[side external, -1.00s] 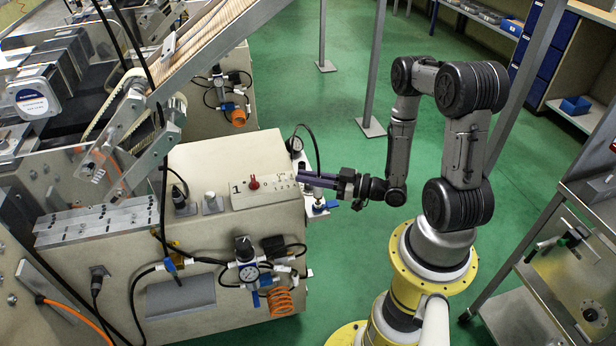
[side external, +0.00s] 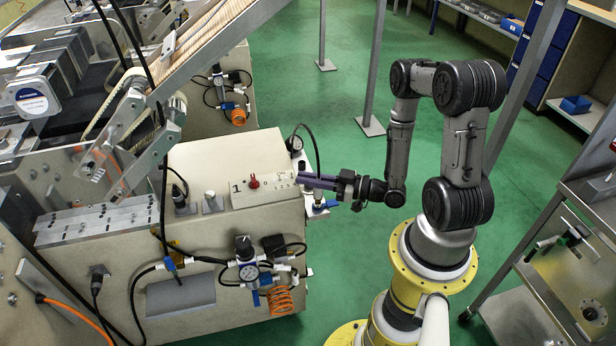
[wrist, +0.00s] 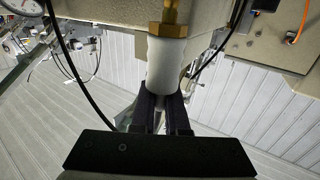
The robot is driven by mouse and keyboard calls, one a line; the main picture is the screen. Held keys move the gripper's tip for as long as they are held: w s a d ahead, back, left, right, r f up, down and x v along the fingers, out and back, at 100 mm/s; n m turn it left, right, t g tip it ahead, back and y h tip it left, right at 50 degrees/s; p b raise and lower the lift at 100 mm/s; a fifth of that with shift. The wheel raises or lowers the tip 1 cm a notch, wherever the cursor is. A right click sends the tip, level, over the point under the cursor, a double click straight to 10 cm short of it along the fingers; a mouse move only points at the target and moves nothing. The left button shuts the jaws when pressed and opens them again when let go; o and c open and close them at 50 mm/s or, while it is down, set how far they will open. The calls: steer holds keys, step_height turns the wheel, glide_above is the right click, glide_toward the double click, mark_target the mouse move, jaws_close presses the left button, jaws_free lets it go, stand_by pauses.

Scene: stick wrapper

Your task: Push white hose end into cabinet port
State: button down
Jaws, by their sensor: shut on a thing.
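The white hose end (wrist: 167,65) is a short, thick white cylinder in the middle of the wrist view. My gripper (wrist: 164,97) is shut on it, with a dark finger on each side of its lower part. The hose's upper end meets a brass fitting (wrist: 170,14) at the cabinet; I cannot tell how deep they are joined. In the side view my gripper (side external: 305,180) reaches left to the right side of the beige cabinet (side external: 215,225). The hose and the port cannot be made out there.
A blue-handled valve (side external: 325,205) sits close below my gripper. A black cable (wrist: 72,75) hangs left of the hose. Green floor (side external: 345,245) is clear between cabinet and arm.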

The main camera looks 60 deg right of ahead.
steer(key=shift+f, duration=0.15)
steer(key=c, duration=0.8)
jaws_free()
steer(key=shift+c, duration=0.2)
steer(key=shift+a+f, duration=0.1)
steer(key=shift+s, duration=0.1)
steer(key=v, duration=0.3)
steer(key=shift+r, duration=3.65)
